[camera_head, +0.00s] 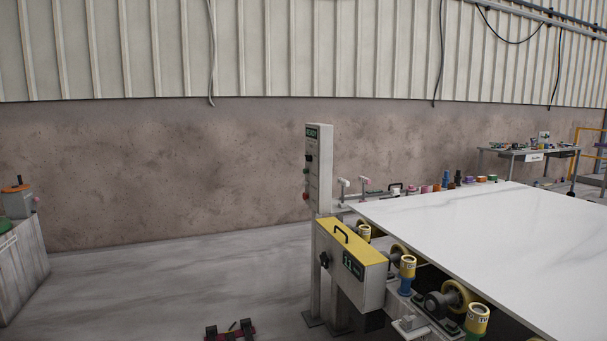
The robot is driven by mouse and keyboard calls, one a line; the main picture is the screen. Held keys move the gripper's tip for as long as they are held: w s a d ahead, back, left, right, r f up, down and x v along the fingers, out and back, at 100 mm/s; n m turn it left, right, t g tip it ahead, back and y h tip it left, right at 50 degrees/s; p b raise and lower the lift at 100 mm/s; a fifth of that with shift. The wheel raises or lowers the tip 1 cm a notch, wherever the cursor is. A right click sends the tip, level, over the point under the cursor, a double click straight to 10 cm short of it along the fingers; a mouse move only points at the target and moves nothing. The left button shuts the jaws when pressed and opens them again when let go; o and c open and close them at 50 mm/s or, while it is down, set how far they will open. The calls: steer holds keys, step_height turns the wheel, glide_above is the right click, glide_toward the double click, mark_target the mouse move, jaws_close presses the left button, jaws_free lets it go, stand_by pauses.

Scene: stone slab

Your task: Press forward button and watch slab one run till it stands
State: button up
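A large white stone slab (480,225) with faint grey veins lies flat on a roller conveyor at the right. Its right part runs out of the picture. A grey control post (319,190) stands at the slab's far left corner. A yellow-topped box (350,255) with a dark handle, a black side knob and a small display is at the conveyor's near end. I cannot make out my gripper.
Rollers with yellow ends (459,296) line the slab's near edge. A grey cabinet (22,260) with an orange-handled device stands at far left. A small dark-red and black object (231,331) shows at the bottom edge. A cluttered table (530,152) stands behind. The middle floor is clear.

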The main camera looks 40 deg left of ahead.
jaws_close()
stand_by(1.2)
